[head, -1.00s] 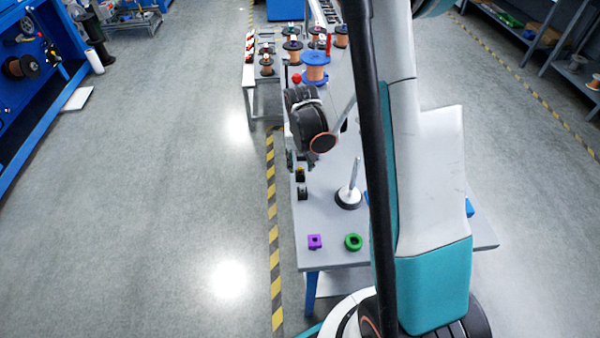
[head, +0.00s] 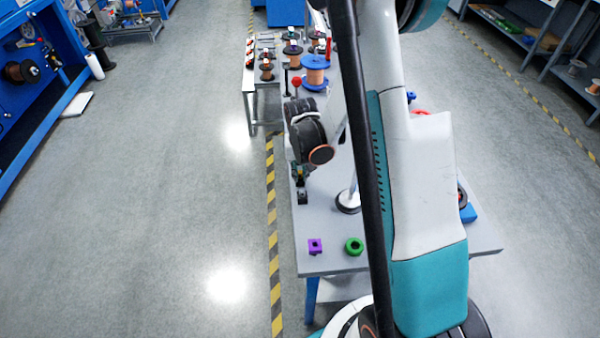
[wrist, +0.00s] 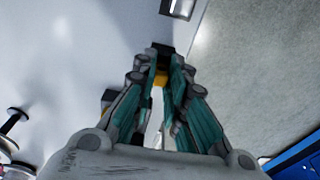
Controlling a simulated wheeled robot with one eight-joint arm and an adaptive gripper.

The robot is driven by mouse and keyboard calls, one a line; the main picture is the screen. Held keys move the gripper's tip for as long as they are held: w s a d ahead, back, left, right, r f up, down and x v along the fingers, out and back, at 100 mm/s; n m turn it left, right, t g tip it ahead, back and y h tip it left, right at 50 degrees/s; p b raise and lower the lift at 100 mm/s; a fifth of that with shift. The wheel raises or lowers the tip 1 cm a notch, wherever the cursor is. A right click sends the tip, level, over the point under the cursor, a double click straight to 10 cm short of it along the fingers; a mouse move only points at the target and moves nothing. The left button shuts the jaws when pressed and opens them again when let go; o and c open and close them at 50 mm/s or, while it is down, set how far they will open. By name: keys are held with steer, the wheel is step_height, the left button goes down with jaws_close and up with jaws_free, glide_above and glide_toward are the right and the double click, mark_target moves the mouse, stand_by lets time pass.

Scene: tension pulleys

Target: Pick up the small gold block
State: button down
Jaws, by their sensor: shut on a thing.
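My gripper (wrist: 162,68) shows in the wrist view with its teal-sided fingers converged on the small gold block (wrist: 161,79). Only a small gold-yellow patch of the block shows between the fingers; the rest is hidden. In the head view, my gripper (head: 301,186) is low over the left edge of the grey table (head: 325,262), partly covered by my own wrist. A small dark piece shows at the fingertips there. I cannot tell whether the block touches the table.
An upright post on a round base (head: 347,201) stands right of my gripper. A blue-flanged spool (head: 314,72) and a red ball (head: 297,82) are farther back.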

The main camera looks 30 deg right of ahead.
mark_target(300, 172)
step_height(300, 172, up, 20)
steer(key=p, duration=0.6)
steer(key=shift+a, duration=0.1)
